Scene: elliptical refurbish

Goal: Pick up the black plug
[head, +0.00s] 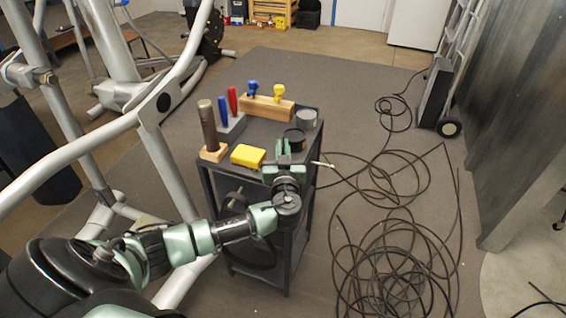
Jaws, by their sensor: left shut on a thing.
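The black plug (294,133) is a short, dark round piece at the front right of the dark cart's top (225,170). My left gripper (290,146) reaches over the cart from the front left, with its green fingers at the plug. It is shut on the plug, and the fingers and wrist hide its lower part. I cannot tell whether the plug touches the cart top. My right gripper is not in view.
A yellow block (248,156), a grey cylinder (306,119), a brown post on a wooden base (213,153), a grey holder with red and blue pieces (230,127) and a wooden block with blue and yellow knobs (268,107) crowd the cart. Cables (395,240) cover the floor at right.

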